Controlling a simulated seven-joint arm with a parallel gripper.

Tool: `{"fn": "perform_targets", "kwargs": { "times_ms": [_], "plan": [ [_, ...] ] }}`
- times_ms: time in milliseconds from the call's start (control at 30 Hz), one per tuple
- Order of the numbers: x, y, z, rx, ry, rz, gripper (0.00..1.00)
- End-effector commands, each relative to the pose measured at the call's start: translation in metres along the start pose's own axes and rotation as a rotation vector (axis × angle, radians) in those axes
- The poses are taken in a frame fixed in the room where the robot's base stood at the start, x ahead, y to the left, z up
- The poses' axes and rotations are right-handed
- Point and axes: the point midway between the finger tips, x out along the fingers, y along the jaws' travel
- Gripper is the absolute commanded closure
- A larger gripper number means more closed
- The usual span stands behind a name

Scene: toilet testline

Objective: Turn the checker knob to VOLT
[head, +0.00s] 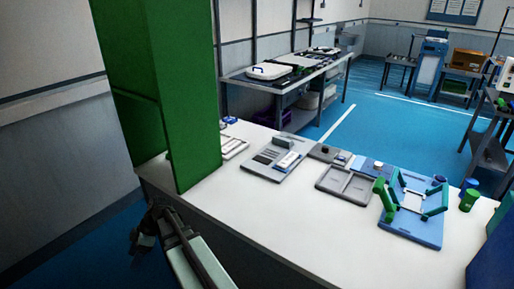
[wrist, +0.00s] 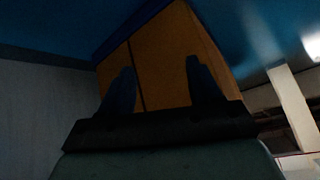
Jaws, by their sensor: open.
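Small devices with knob-like tops stand along the back of the white table (head: 240,195) in the head view: a dark-knobbed one (head: 325,151) and a blue-grey one (head: 372,167). Which one is the checker I cannot tell, and no VOLT mark is legible. My gripper (wrist: 160,88) shows in the wrist view with its two dark fingers apart and nothing between them. In the head view, my arm is low at the left front, beside the table's near edge and well away from the devices.
A tall green block (head: 155,90) stands at the table's left end, close to my arm. A grey tray (head: 345,184), a panel with modules (head: 268,165) and a blue fixture with green arms (head: 415,228) lie on the table. An orange-brown box (wrist: 160,55) is beyond my fingers.

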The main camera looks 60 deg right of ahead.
Motion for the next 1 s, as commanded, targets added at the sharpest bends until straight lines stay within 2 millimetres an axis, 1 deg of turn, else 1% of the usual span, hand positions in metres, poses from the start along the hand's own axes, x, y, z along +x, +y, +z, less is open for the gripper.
{"fn": "perform_targets", "kwargs": {
  "times_ms": [33,100,167,300,467,500,567,633,700,767,800,867,1000],
  "plan": [
    [-0.018,0.009,-0.010,-0.050,0.024,0.019,0.37],
    [-0.041,0.018,-0.024,-0.127,0.059,0.045,0.37],
    [-0.062,0.024,-0.035,-0.194,0.086,0.068,0.37],
    [-0.111,0.036,-0.061,-0.356,0.143,0.127,0.37],
    [-0.172,0.045,-0.088,-0.542,0.196,0.205,0.37],
    [-0.188,0.046,-0.093,-0.589,0.206,0.228,0.37],
    [-0.214,0.047,-0.100,-0.657,0.219,0.263,0.37],
    [-0.248,0.048,-0.103,-0.732,0.229,0.311,0.37],
    [-0.281,0.048,-0.095,-0.779,0.229,0.361,0.37],
    [-0.301,0.049,-0.082,-0.783,0.221,0.391,0.37],
    [-0.314,0.051,-0.070,-0.771,0.213,0.408,0.37],
    [-0.330,0.055,-0.051,-0.733,0.199,0.430,0.37],
    [-0.365,0.069,-0.001,-0.586,0.158,0.469,0.37]
  ]
}}
